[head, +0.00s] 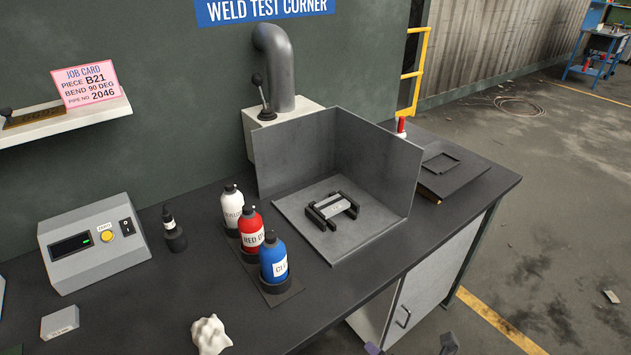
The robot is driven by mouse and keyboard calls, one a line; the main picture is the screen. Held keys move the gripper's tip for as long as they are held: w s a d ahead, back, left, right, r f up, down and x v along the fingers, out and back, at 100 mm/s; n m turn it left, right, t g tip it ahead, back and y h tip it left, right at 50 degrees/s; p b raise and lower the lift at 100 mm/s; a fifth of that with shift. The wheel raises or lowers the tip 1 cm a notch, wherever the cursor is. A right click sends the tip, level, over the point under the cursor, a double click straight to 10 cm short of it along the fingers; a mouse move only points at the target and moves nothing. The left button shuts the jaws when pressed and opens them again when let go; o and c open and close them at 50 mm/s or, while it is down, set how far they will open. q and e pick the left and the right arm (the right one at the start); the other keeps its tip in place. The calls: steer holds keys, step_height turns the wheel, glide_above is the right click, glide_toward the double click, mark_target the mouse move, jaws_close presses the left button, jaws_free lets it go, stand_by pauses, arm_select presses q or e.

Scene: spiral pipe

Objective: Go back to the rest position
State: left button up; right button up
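Two small dark tips poke in at the bottom edge of the head view, in front of the cabinet, with a gap between them. They look like part of my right gripper (410,347), but too little shows to tell its opening. Nothing is seen held there. My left gripper is not in view. On the dark workbench (335,290), a grey metal booth (290,155) holds a small black clamp-like fixture (332,208) with a light metal piece. White (231,208), red (250,232) and blue (273,258) bottles stand upright in a dark rack.
A grey box with a display (93,243) stands at the left, with a small dark bottle (174,231) beside it. A crumpled white cloth (211,336) and a small grey block (60,322) lie near the front. A flat dark tray (440,165) lies right of the booth.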

steer(key=s+d+f+m+g+h+b, duration=0.1)
steer(key=s+d+f+m+g, duration=0.15)
steer(key=s+f+m, duration=0.35)
steer(key=s+d+f+m+g+h+b, duration=0.1)
steer(key=s+d+f+m+h, duration=0.2)
steer(key=f+m, duration=0.4)
steer(key=s+f+m+g, duration=0.1)
steer(key=s+f+m, duration=0.2)
steer(key=s, duration=0.4)
steer(key=s+f+m+g+b, duration=0.1)
steer(key=s+f+m+g, duration=0.1)
steer(key=s+f+m, duration=0.2)
steer(key=s+f+m+g+b, duration=0.1)
steer(key=s+m, duration=0.4)
steer(key=s, duration=0.6)
step_height(320, 180, down, 2)
steer(key=shift+a+f+g, duration=0.25)
steer(key=shift+a+g, duration=0.1)
steer(key=shift+g, duration=0.1)
steer(key=shift+s, duration=0.1)
